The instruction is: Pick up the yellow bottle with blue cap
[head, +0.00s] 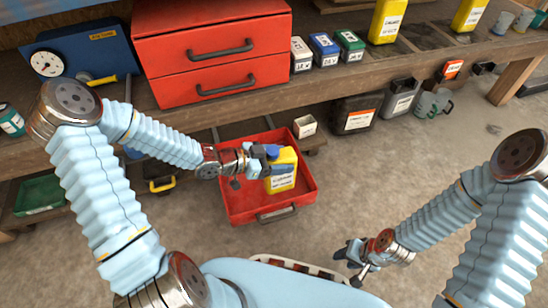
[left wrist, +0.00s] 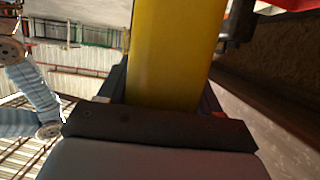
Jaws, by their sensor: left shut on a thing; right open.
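The yellow bottle with a blue cap (head: 282,178) is in the grasp of my left gripper (head: 272,163) in the head view. The bottle is upright and shows in front of the red drawer (head: 236,200); I cannot tell how far above its floor it is. In the left wrist view the yellow bottle (left wrist: 175,55) fills the middle, between the fingers of my left gripper (left wrist: 165,95). My fingers hide part of it near the cap. My right gripper (head: 355,258) is open and empty, low at the right of the head view.
A workbench (head: 420,60) runs along the back, with a red drawer chest (head: 215,50), small boxes and two other yellow bottles (head: 387,20) on it. The concrete floor (head: 430,170) at right is clear.

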